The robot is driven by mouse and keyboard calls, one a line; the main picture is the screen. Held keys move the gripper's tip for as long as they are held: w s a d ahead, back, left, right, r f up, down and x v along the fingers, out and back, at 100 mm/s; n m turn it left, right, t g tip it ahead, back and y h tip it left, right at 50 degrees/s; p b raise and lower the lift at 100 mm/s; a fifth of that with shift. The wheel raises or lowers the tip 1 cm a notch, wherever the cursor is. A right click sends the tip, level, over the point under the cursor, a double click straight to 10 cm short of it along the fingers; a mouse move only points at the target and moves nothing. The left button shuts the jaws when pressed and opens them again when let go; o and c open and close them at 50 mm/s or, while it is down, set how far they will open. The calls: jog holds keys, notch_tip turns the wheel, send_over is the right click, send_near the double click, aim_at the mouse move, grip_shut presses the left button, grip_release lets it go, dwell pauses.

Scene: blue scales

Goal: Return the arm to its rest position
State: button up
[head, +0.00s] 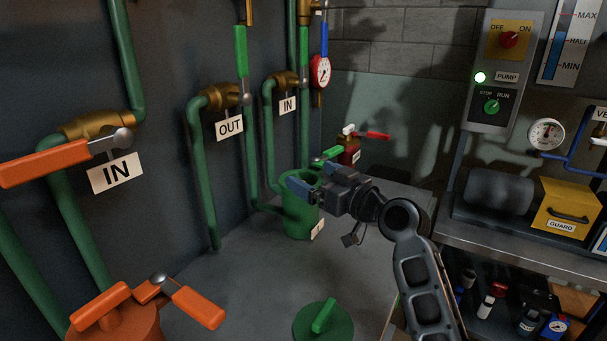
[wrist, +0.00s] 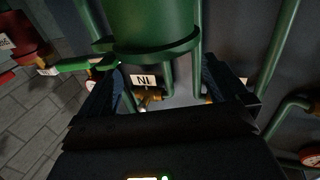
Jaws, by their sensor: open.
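My arm reaches up from the lower right in the head view. My gripper (head: 318,180) is at the middle, in front of a green cylindrical vessel (head: 297,222) in that view. Its blue fingers point left and are apart, with nothing seen between them. In the wrist view my gripper (wrist: 160,88) shows two dark fingers spread wide. The green vessel (wrist: 150,20) fills the top of that view, beyond the fingers; I cannot tell whether they touch it.
Green pipes with an orange-handled valve (head: 45,163) and green-handled valves (head: 240,55) line the left wall. An orange-handled lid (head: 115,315) and a green lid (head: 323,322) stand in front. A pump control panel (head: 503,70) and a yellow guard box (head: 566,210) are at right.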

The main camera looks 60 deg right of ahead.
jog(key=shift+v, duration=0.75)
jog(key=shift+s+a, duration=0.1)
